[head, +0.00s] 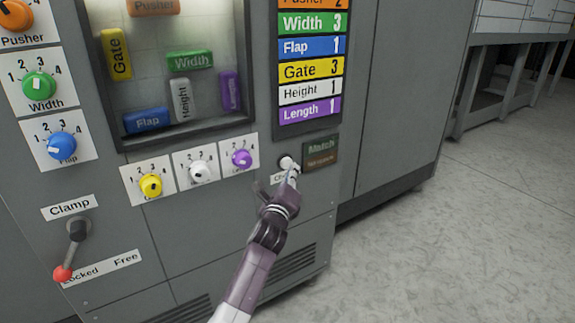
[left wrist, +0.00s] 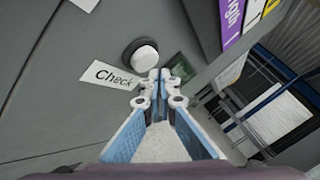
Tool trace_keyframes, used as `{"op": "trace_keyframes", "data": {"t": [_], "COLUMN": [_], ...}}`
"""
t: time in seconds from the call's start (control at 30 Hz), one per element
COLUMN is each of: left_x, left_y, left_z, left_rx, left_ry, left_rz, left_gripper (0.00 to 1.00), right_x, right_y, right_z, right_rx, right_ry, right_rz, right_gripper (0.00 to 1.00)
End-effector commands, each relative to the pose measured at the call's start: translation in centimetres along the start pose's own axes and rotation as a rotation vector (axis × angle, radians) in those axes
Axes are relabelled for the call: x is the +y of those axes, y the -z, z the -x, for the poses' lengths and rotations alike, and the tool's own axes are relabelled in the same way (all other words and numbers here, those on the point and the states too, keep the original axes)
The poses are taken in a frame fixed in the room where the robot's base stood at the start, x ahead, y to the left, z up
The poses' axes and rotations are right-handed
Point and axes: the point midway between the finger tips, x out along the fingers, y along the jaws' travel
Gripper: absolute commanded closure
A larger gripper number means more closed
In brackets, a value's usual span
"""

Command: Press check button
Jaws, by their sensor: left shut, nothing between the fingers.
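The check button (head: 285,161) is a round white button with a black collar on the grey machine front. It also shows in the left wrist view (left wrist: 146,58), above the label "Check" (left wrist: 110,76). My left gripper (head: 293,172) is shut and empty, its fingertips at the lower right of the button in the head view. In the left wrist view its closed fingertips (left wrist: 159,76) show just below and right of the button. I cannot tell whether they touch it. The arm partly hides the label in the head view. My right gripper is not in view.
A dark "Match" display (head: 320,152) is right of the button. Yellow (head: 150,185), white (head: 199,173) and purple (head: 241,159) dials sit to the left. A red-tipped clamp lever (head: 70,257) is at lower left. Open floor (head: 450,240) lies to the right.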

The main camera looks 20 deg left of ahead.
Motion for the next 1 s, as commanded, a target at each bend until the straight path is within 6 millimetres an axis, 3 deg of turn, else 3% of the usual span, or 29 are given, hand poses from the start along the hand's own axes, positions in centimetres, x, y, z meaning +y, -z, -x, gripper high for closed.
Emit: {"op": "trace_keyframes", "data": {"t": [1.0], "left_x": [0.39], "left_y": [-0.50], "left_z": [-0.59], "left_rx": [0.000], "left_ry": [0.000], "left_rz": [0.000], "left_gripper": [1.00], "right_x": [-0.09], "right_y": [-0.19], "right_z": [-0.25], "right_rx": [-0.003], "right_ry": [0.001], "right_rz": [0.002], "right_gripper": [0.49]}}
